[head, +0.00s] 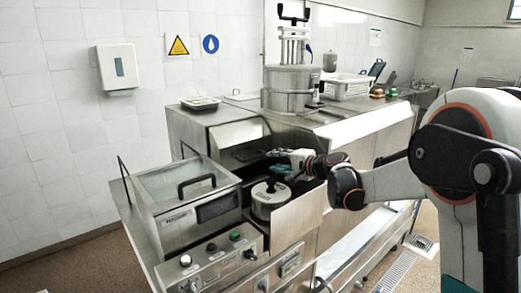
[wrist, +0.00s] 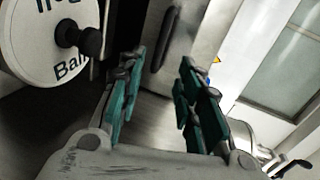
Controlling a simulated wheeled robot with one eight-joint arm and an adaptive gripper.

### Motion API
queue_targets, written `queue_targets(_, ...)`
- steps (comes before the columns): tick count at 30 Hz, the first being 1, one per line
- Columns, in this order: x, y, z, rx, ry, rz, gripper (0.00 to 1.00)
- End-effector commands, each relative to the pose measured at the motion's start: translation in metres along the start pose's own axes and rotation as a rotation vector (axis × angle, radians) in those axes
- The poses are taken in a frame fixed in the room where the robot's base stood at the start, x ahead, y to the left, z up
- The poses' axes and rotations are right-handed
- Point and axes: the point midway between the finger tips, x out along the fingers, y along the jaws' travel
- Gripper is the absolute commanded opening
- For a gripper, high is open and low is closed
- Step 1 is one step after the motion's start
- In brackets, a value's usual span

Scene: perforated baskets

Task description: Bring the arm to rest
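My gripper (head: 278,161) reaches in from the right in the head view, over the steel counter unit and above a lidded pot (head: 268,200). In the wrist view the two teal fingers of my gripper (wrist: 155,95) stand apart with nothing between them. The pot's white lid (wrist: 35,50) with its black knob fills the upper left of the wrist view, beside the fingers. The gripper is apart from the knob. My arm is stretched out and bent.
A steel fryer-like box (head: 190,205) with a black handle stands left of the pot. A steel panel (head: 297,217) stands right of it. A large steel cylinder (head: 290,90) and a perforated basket (head: 345,87) sit on the counter behind. Floor is open at lower right.

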Motion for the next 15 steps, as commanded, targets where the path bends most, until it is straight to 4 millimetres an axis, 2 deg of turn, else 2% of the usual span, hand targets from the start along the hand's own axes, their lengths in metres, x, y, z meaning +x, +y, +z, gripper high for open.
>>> queue_targets(8,-0.073,-0.003,0.058,-0.222,-0.021,0.167,0.33)
queue_targets(15,-0.145,0.015,0.106,-0.419,-0.044,0.321,0.33)
